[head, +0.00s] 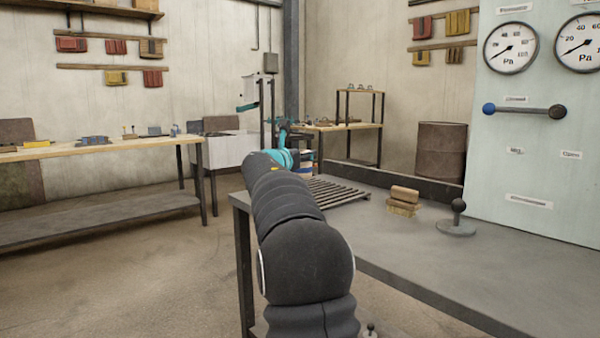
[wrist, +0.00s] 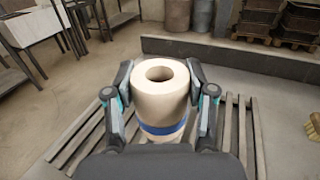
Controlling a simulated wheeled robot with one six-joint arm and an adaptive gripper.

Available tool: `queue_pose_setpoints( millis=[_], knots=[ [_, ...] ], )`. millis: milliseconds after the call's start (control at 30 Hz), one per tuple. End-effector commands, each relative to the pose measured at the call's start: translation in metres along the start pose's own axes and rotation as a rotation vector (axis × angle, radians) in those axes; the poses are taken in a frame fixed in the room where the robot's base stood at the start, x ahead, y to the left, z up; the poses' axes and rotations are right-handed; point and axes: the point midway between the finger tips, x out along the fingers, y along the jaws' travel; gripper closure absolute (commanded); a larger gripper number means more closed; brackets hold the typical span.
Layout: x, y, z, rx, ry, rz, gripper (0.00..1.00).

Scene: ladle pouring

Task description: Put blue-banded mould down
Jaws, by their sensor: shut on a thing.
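The blue-banded mould (wrist: 160,103) is a cream cylinder with a round hole in its top and a blue band (wrist: 163,133) low on its side. My gripper (wrist: 159,76) is shut on it, one finger on each side, and the mould looks upright. A slatted rack (wrist: 91,139) lies below it; I cannot tell whether the mould touches the slats, as my wrist hides its foot.
A brush (head: 404,201) and a round-based knob (head: 457,219) stand on the grey bench (head: 400,250) right of the rack. A gauge panel (head: 545,150) rises at the right. A raised ledge (wrist: 225,54) runs behind the mould. Bare bench top lies in front of the brush.

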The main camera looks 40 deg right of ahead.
Motion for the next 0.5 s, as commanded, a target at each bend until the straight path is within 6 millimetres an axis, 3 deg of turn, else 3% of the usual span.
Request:
queue_pose_setpoints(
  millis=[167,500],
  knots=[
    [-0.002,0.006,-0.006,0.001,-0.001,0.000,0.90],
    [-0.002,0.006,-0.044,0.000,-0.001,0.000,0.90]
  ],
)
